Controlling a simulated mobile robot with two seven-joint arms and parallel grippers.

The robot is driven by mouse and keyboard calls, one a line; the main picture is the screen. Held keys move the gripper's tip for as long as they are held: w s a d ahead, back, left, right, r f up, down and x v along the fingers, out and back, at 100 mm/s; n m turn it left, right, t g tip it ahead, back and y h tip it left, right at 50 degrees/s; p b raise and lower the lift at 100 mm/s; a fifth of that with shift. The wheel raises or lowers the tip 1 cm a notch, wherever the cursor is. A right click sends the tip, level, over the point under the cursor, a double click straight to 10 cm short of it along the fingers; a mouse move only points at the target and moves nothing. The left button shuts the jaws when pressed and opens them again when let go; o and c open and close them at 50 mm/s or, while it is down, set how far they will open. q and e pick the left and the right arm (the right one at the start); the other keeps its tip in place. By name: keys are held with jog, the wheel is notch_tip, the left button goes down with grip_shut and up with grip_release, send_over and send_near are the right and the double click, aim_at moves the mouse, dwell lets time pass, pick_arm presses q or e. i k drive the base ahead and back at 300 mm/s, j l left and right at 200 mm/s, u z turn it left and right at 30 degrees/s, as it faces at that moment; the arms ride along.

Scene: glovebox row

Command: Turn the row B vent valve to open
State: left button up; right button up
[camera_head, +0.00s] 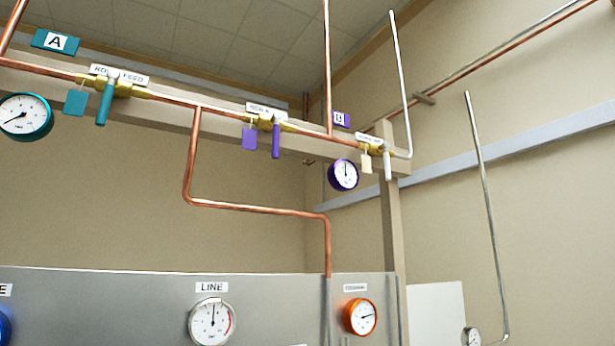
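Three brass valves sit along a high copper pipe on a beam. The right one has a white handle (388,165) hanging down, a cream tag (366,163) and a small label (369,139) too small to read; a silver pipe rises beside it. The middle one has a purple handle (276,138) pointing down, a purple tag (250,138) and a label (266,109) I cannot fully read. A purple B sign (341,119) is between these two. I cannot tell for certain which is the row B vent valve. Neither gripper is in view.
At left are a teal handle (106,102) pointing down, an A sign (55,41) and a teal gauge (25,117). A purple gauge (343,175) hangs below the B sign. Below, a grey panel (110,307) carries a LINE gauge (212,321) and an orange gauge (360,316).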

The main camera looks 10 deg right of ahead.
aim_at(386, 145)
jog(key=i+l+u, duration=0.1)
jog(key=l+u, duration=0.9)
jog(key=l, duration=0.2)
jog(key=k+l+u, duration=0.1)
jog(key=l+u, duration=0.35)
jog(key=l, duration=0.15)
jog(key=k+l, duration=0.1)
jog(key=l, duration=0.35)
jog(key=k+l+u, duration=0.1)
jog(key=l, duration=0.3)
jog(key=k+l, duration=0.15)
jog(key=l, duration=0.3)
jog(key=k+l+u, duration=0.1)
jog(key=l, duration=0.3)
jog(key=k+l, duration=0.15)
jog(key=l, duration=0.25)
jog(key=k+l, duration=0.15)
jog(key=l, duration=0.25)
jog(key=i+l+u, duration=0.05)
